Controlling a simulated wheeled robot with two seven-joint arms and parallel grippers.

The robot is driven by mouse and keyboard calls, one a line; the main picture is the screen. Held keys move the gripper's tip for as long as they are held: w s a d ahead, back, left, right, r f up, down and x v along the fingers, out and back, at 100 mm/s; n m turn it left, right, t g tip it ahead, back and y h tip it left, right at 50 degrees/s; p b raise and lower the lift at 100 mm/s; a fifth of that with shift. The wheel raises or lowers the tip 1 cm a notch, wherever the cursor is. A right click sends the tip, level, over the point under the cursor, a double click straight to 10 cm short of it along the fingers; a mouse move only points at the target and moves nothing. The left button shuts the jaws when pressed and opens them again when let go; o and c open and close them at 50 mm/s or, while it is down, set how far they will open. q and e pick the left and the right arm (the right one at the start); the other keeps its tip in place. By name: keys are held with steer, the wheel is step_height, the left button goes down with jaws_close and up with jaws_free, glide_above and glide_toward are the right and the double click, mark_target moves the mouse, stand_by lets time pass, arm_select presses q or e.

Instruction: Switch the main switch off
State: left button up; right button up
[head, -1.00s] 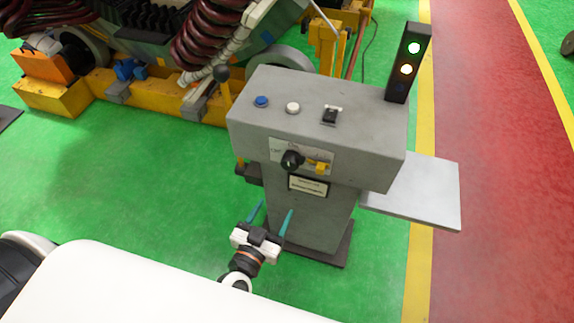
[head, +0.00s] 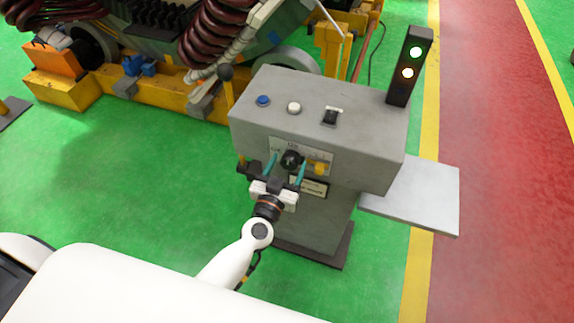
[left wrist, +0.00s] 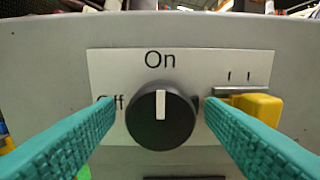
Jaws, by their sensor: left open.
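The main switch is a round black knob (left wrist: 161,116) with a white pointer line, on a white label plate (left wrist: 195,65) on the front of the grey control box. Its pointer stands upright, toward the word "On"; "Off" is at the left, partly hidden by a finger. In the head view the knob (head: 291,159) is just beyond my left gripper (head: 271,170). My left gripper is open, its two teal fingers on either side of the knob in the left wrist view (left wrist: 161,112), with no clear contact. My right gripper is out of view.
A yellow padlock-like part (left wrist: 262,112) sits just right of the knob. The box (head: 375,150) has buttons and a small switch on top, and a signal tower (head: 408,66) lit green and pale yellow. A grey shelf (head: 425,195) juts out at right.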

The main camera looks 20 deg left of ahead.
arm_select(q)
steer(key=shift+w, duration=0.1)
steer(key=c, duration=1)
steer(key=shift+o, duration=0.2)
